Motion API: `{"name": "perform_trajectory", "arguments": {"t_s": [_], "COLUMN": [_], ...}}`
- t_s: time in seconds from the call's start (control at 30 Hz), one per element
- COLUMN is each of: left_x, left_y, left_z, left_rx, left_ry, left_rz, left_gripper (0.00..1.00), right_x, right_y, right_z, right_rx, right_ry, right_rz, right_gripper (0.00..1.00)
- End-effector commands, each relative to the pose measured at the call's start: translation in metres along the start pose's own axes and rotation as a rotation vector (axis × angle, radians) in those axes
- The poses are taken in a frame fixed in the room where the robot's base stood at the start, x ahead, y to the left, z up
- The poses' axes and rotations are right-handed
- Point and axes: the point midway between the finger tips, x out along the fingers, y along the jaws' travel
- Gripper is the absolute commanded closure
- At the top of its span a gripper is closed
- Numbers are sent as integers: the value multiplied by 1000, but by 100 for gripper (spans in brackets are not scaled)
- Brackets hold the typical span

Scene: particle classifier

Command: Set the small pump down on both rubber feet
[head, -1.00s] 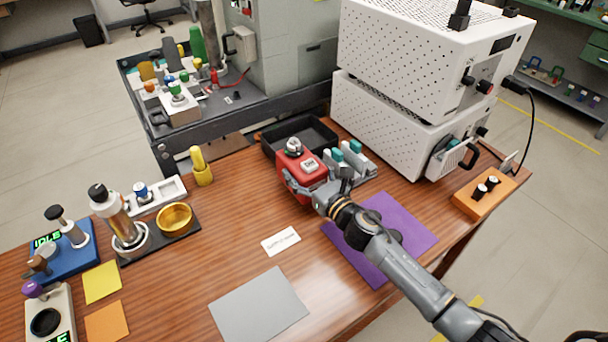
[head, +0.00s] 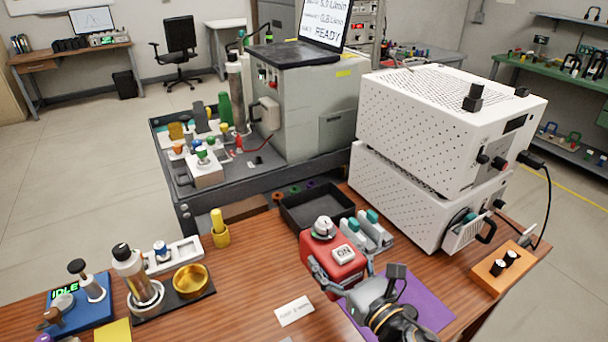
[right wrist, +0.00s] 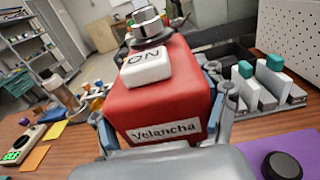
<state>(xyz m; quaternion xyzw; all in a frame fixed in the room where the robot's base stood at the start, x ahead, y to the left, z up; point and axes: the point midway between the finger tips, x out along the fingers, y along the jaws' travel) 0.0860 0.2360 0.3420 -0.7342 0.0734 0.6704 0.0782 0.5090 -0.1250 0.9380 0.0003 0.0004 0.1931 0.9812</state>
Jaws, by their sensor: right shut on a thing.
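The small pump is a red box (head: 336,261) with a white ON switch and a round metal part on top. In the right wrist view the red pump (right wrist: 165,92) carries a Velancha label and looks about upright. My right gripper (head: 343,274) is shut on it, one finger on each side, near the front of the black tray. The pump's underside and rubber feet are hidden, so I cannot tell whether it touches the table. My left gripper is out of view.
The black tray (head: 290,217) is behind the pump. White holders with teal tops (head: 376,228) stand close on its right. A purple mat (head: 432,300) lies to the right, with a black round thing (right wrist: 281,166) over it. A white card (head: 295,311) lies in front.

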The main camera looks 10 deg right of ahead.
Motion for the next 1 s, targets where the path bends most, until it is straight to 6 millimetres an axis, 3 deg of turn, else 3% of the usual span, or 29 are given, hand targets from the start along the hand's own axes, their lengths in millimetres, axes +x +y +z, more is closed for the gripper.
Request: {"name": "perform_trajectory", "arguments": {"t_s": [0.27,0.7,1.0], "left_x": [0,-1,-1], "left_y": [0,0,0], "left_z": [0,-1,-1], "left_rx": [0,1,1], "left_ry": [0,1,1], "left_rz": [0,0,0], "left_gripper": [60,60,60], "right_x": [-18,-108,-141], "right_y": [5,-2,-11], "right_z": [-4,-12,-7], "right_rx": [12,22,1], "right_ry": [-2,-2,-3], "right_rz": [-38,-282,-381], "right_gripper": [89,89,89]}}
